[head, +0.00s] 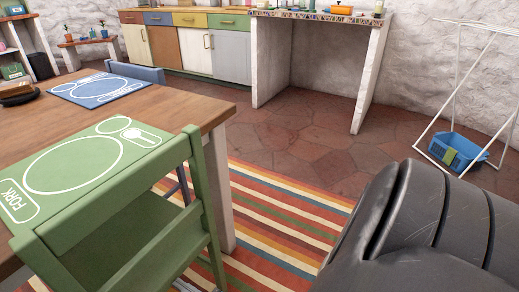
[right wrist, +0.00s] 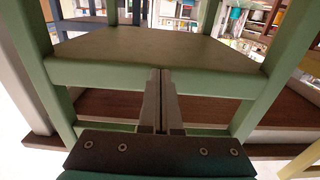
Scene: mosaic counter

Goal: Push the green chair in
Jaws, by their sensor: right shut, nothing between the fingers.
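The green chair (head: 112,192) stands upright at the near side of the wooden table (head: 180,105), in front of a green placemat (head: 75,170). Its top rail and posts show in the head view. In the head view only a dark part of my right arm shows at the lower right. My left gripper is not in view.
A blue chair (head: 138,73) and blue placemat (head: 98,89) are at the table's far side. A striped rug (head: 275,220) lies beside the chair. Tiled floor (head: 310,145) is clear towards the counter (head: 315,14). A drying rack with a blue basket (head: 460,150) stands at the right.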

